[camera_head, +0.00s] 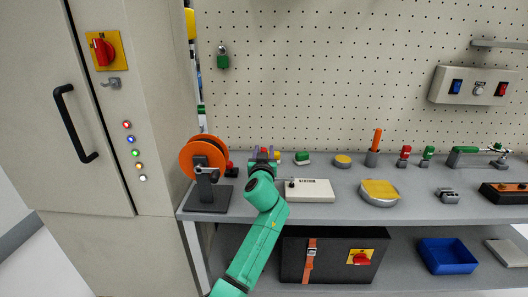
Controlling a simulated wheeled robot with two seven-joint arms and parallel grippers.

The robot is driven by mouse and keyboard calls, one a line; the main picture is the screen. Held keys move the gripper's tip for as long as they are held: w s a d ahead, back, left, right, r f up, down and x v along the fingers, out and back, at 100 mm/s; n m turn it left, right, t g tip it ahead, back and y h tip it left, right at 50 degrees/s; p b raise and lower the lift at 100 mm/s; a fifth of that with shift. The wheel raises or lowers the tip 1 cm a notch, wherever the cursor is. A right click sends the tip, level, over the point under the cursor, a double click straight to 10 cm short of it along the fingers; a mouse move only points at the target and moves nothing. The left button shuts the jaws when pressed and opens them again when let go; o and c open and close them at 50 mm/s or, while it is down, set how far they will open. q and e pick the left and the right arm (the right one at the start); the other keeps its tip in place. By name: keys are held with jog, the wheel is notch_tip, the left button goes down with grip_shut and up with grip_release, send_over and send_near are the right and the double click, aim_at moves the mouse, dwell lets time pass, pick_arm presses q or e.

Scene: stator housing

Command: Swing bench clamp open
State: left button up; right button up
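My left arm is green and rises from the bottom of the view. Its gripper (263,156) is over the back left of the bench, far left of the clamp. The wrist hides most of the fingers, so their opening cannot be made out. My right gripper is out of view.
An orange reel (190,158) on a dark stand is left of my gripper. A white box (311,191) lies just right of the wrist. A yellow-topped round tin (379,192) and several small items stand between gripper and clamp. A pegboard (330,70) closes the back.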

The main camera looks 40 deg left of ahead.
pick_arm(q)
grip_shut()
jog(key=shift+f, duration=0.1)
dwell(1.1)
